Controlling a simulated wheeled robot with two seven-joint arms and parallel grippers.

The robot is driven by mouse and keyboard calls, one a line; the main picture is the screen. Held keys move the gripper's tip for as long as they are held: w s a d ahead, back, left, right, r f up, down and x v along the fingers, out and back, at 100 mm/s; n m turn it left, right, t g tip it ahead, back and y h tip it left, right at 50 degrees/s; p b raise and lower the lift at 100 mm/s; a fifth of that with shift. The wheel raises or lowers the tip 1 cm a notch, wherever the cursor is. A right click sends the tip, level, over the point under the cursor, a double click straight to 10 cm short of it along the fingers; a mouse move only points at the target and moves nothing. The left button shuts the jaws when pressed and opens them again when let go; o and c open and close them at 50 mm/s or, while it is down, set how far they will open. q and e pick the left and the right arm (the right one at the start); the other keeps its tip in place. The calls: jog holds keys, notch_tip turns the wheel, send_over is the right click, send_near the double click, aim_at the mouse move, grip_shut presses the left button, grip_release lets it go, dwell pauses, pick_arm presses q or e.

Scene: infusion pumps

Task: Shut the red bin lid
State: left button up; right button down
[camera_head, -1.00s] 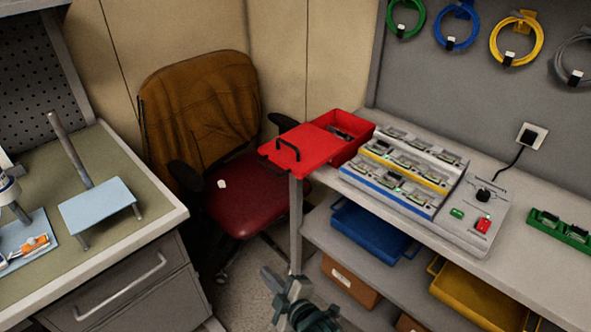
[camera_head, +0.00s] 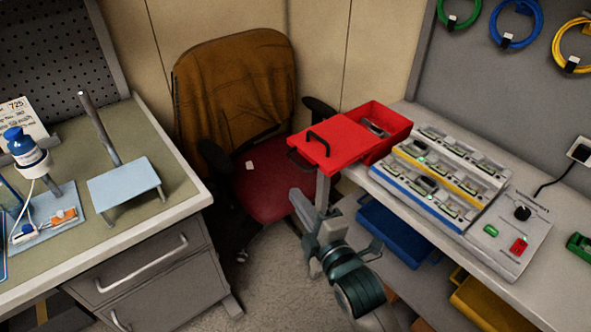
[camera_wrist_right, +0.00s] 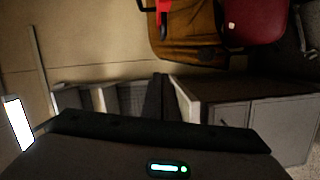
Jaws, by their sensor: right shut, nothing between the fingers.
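The red bin (camera_head: 391,122) sits at the left end of the grey bench, its right part uncovered with something grey inside. Its flat red lid (camera_head: 334,150) extends left past the bench end and carries a black handle (camera_head: 318,143). A bit of red, probably the lid, shows at the top of the right wrist view (camera_wrist_right: 163,17). My right gripper (camera_head: 297,198) is shut and empty, below and left of the lid and apart from it, in front of the chair. My left gripper is not in view.
A chair (camera_head: 270,190) with a brown jacket stands behind my gripper. A charging rack (camera_head: 450,170) stands right of the bin. Blue (camera_head: 392,232) and yellow (camera_head: 490,305) bins sit on the shelf below. A workbench (camera_head: 150,205) stands left. Open floor lies between.

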aim_at(343, 144)
jog(key=w+f+p, duration=0.1)
jog(key=w+p, duration=0.2)
jog(key=w, duration=0.8)
jog(key=shift+a+p, duration=0.3)
jog(key=shift+p, duration=0.05)
jog(key=shift+d+f, duration=0.1)
jog(key=shift+d, duration=0.05)
jog(key=shift+w+d, duration=0.35)
jog(key=shift+d, duration=0.15)
jog(key=w+d, duration=0.2)
jog(key=d, duration=0.2)
jog(key=w+d+b, duration=0.1)
jog(key=w+d, duration=0.2)
jog(key=w+d+b, duration=0.1)
jog(key=w+d, duration=0.2)
jog(key=d, duration=0.1)
jog(key=shift+w+d+f, duration=0.1)
jog(key=shift+w+d, duration=0.15)
jog(key=shift+d, duration=0.05)
jog(key=shift+w+d, duration=0.15)
jog(key=shift+d, duration=0.1)
jog(key=shift+r, duration=0.2)
jog(key=shift+w+d, duration=0.1)
